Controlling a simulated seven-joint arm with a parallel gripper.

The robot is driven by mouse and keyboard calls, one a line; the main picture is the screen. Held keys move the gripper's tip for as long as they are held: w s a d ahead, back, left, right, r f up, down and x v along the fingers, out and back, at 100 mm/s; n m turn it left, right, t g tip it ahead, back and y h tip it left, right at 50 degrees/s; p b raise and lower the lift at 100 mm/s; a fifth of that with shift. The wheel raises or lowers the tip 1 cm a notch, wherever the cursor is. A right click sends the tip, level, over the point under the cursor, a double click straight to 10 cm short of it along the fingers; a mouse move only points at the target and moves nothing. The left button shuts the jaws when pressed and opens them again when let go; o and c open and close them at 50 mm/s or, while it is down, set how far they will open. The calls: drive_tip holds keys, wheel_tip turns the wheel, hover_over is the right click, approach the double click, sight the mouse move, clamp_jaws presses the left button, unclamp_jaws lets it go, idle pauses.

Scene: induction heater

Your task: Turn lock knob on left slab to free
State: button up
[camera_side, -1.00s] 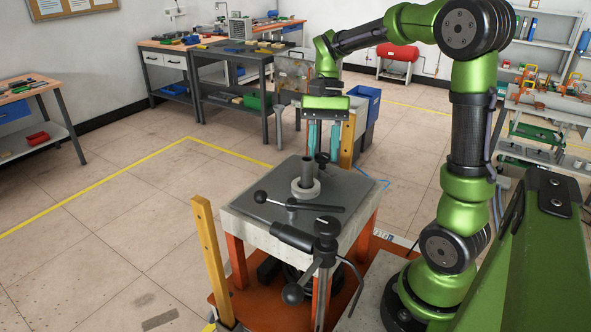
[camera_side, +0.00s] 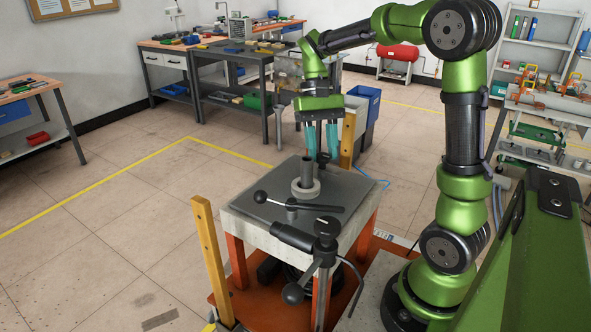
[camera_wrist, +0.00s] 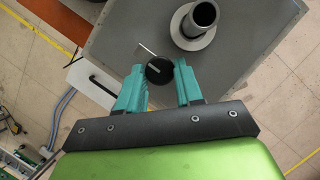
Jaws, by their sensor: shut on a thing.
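A round black lock knob (camera_wrist: 158,71) with a pale line on its top lies between my two teal fingers in the wrist view. The line runs diagonally. In the side view the knob (camera_side: 323,157) is at the far edge of the table, low between the fingertips. My gripper (camera_side: 321,150) points down there and is shut on the knob; it also shows in the wrist view (camera_wrist: 160,76). The fingers partly hide the knob's sides. A second black knob (camera_side: 327,226) with a pale line is at the near corner, away from my gripper.
The table's dark grey plate (camera_side: 255,187) bears an upright dark tube (camera_side: 307,167) in a pale ring (camera_side: 305,188), close to my fingers. A black lever (camera_side: 316,207) lies across the near side. Yellow posts (camera_side: 208,255) stand at the table's sides.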

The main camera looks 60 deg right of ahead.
drive_tip(key=o, duration=1)
drive_tip(key=shift+o, duration=0.2)
drive_tip(key=v, duration=1.2)
drive_tip(key=s+a+f+n+t, duration=0.1)
drive_tip(key=s+a+f+t, duration=0.2)
drive_tip(key=a, duration=0.2)
drive_tip(key=s+a+f+n+t, duration=0.2)
drive_tip(key=s+a+f+t, duration=0.1)
drive_tip(key=a+t, duration=0.1)
drive_tip(key=s+a+f+n+t+h, duration=0.1)
drive_tip(key=s+a+f+t, duration=0.2)
drive_tip(key=a, duration=0.3)
drive_tip(key=shift+a+n, duration=0.1)
drive_tip(key=shift+n, duration=0.3)
